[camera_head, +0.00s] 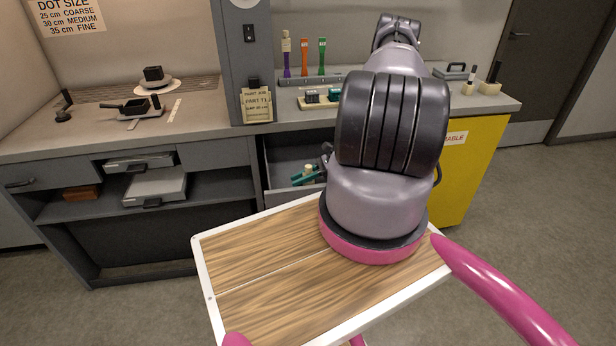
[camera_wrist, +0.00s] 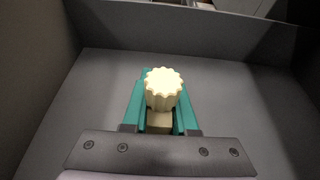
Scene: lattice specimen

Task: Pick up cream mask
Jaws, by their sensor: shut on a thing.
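The cream mask (camera_wrist: 163,86) is a pale cream piece with a scalloped, ridged round top and a narrower block below it. In the wrist view it stands between the teal fingers of my gripper (camera_wrist: 160,103), which are shut on it. Grey drawer walls and floor surround it. In the head view my gripper (camera_head: 307,176) reaches into the open drawer, and the cream top (camera_head: 308,169) shows beside the teal fingers. My arm hides part of the drawer. I cannot tell whether the piece touches the drawer floor.
The open drawer (camera_head: 284,201) has walls close around my gripper. Above it, the grey counter (camera_head: 200,136) carries a job sign (camera_head: 257,105), coloured tools and small blocks. A yellow cabinet side (camera_head: 470,165) stands at the right. My wooden tray top is in front of the drawer.

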